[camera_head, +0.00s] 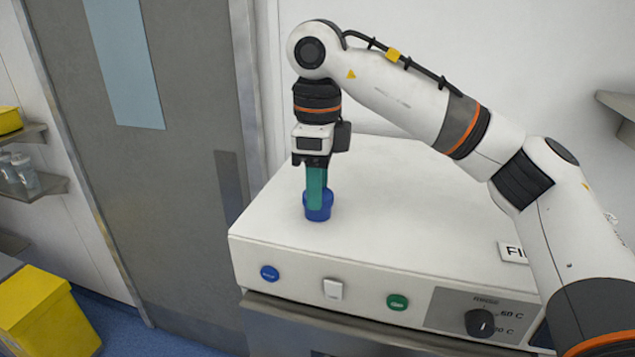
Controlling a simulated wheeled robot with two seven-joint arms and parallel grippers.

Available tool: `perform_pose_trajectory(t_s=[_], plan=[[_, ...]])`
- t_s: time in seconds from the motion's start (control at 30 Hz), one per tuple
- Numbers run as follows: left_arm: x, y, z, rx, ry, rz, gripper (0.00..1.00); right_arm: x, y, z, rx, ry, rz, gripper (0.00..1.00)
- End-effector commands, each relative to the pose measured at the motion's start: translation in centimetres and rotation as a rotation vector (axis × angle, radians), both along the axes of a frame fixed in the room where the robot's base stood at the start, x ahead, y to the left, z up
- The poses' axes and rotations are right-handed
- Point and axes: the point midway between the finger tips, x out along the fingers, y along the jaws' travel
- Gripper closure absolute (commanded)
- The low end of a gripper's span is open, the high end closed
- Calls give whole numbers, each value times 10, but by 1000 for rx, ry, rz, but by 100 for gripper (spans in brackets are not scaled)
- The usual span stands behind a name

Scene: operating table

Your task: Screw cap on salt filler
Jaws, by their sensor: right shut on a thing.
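A blue round cap (318,206) is on the white top of the machine, near its left end. My right gripper (316,190) points straight down, with its green fingers shut on the blue cap. The salt filler opening under or around the cap is hidden, so I cannot tell how the cap sits on it. My left gripper is not in view.
The white machine top (400,215) is clear around the cap. Its front has a blue button (270,272), a white switch (333,289), a green button (397,302) and a black dial (480,323). A yellow bin (45,315) stands at the lower left. A grey door (185,130) is behind.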

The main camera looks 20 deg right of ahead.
Motion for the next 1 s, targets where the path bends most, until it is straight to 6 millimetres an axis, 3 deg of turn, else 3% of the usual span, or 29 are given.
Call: perform_pose_trajectory(t_s=[0.03,0.13,0.47,0.8,1.0], plan=[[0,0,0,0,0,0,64,0,0,1,1,-3,0,54],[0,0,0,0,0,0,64,0,0,1,1,-2,1,38],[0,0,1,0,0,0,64,0,0,1,1,0,36,37],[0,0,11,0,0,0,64,0,0,1,1,0,491,37],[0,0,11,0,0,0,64,0,0,0,1,0,606,37]])
